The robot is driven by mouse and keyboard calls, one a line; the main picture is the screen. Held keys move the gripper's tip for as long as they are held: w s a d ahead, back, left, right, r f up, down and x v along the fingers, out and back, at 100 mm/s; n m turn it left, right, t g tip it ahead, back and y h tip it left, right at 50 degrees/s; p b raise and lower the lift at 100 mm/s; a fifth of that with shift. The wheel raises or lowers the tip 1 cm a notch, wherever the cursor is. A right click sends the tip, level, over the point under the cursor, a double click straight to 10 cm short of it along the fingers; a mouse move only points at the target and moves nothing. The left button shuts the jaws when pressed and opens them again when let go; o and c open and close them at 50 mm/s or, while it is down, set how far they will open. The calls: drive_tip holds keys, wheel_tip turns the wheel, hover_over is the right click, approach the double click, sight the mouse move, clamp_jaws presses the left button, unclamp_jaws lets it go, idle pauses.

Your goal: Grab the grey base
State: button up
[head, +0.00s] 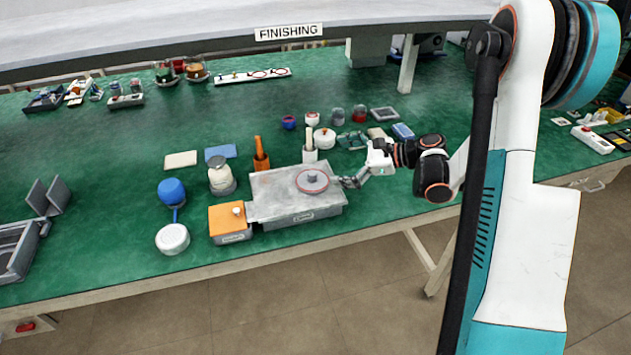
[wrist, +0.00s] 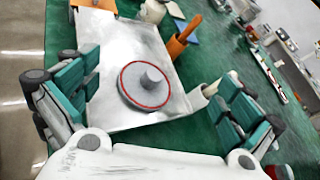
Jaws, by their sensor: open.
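The grey base (head: 312,181) is a round grey disc with a red ring and a short central post. It sits on top of a light grey metal box (head: 270,190), towards its right side. In the wrist view the grey base (wrist: 145,87) lies ahead of and between my open fingers, not touching either. My gripper (head: 352,182) is just right of the base in the head view, with its fingers spread. In the wrist view my gripper (wrist: 150,105) is empty, with one teal finger on each side.
An orange box (head: 230,222) adjoins the metal box on the left. An orange holder (head: 261,160) and a white holder (head: 310,154) with upright handles stand behind it. A blue ball-shaped part (head: 172,191) and a white round part (head: 172,239) lie further left.

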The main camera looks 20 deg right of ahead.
drive_tip(key=s+d+f+m+t+y, duration=0.1)
drive_tip(key=d+f+m+y, duration=0.1)
drive_tip(key=d+f+m, duration=0.4)
drive_tip(key=n+b, duration=0.2)
drive_tip(key=b, duration=0.1)
approach(312, 175)
drive_tip(key=w+a+f, duration=0.2)
drive_tip(key=w, duration=0.1)
drive_tip(key=shift+w+a+f, duration=0.15)
drive_tip(key=shift+a+f, duration=0.05)
drive_tip(key=shift+a, duration=0.15)
drive_tip(key=shift+r+b+x, duration=0.2)
drive_tip(key=shift+b+x, duration=1.1)
drive_tip(key=shift+x, duration=1.8)
drive_tip(key=shift+r, duration=0.15)
drive_tip(key=c, duration=0.9)
